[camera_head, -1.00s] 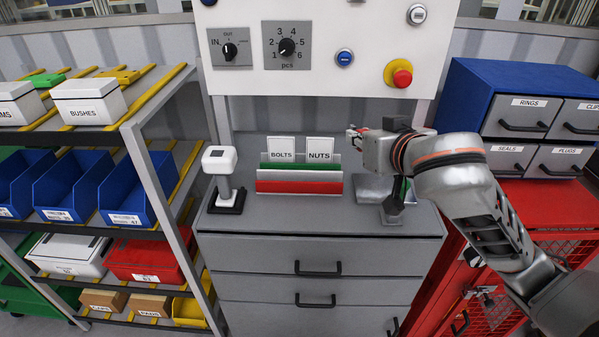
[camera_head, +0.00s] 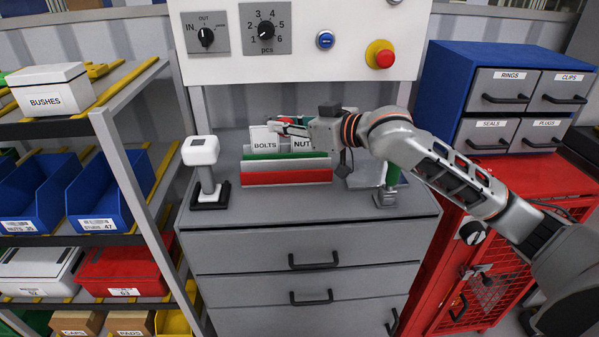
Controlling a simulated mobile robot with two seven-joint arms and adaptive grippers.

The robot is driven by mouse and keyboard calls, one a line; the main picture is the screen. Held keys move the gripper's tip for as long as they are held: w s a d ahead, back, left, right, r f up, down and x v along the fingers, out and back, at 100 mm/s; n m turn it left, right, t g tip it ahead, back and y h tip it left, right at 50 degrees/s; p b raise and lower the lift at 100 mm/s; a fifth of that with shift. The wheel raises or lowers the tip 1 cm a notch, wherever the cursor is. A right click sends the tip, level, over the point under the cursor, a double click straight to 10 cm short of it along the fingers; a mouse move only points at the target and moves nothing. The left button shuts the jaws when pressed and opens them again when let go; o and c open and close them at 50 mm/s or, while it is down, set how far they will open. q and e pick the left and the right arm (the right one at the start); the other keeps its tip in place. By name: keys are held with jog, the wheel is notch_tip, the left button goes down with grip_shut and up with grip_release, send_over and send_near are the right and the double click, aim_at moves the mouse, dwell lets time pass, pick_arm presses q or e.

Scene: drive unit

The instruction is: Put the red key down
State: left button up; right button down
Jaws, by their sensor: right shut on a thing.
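My right gripper (camera_head: 284,127) reaches in from the right over the back of the grey drawer cabinet top (camera_head: 300,206). It is shut on a small red thing, the red key (camera_head: 287,119), of which only a little shows at the fingers. The gripper is in front of the upper part of the NUTS card (camera_head: 301,145) and beside the BOLTS card (camera_head: 264,145). I cannot tell whether the key touches the cards. My left gripper is not in view.
The cards stand in a green and red holder (camera_head: 287,177). A white-headed device (camera_head: 201,151) stands left of it. A metal tray (camera_head: 363,179) and a green-handled thing (camera_head: 392,176) are to the right. A panel with knobs and a red button (camera_head: 380,54) is above.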

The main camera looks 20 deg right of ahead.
jog(key=b, duration=0.3)
send_over(286, 199)
notch_tip(286, 199, down, 13)
jog(key=shift+f, duration=0.7)
notch_tip(286, 199, down, 5)
jog(key=shift+f+b, duration=0.1)
jog(key=shift+b, duration=0.5)
jog(key=shift+f, duration=0.15)
jog(key=c, duration=2)
grip_release()
jog(key=shift+o, duration=0.2)
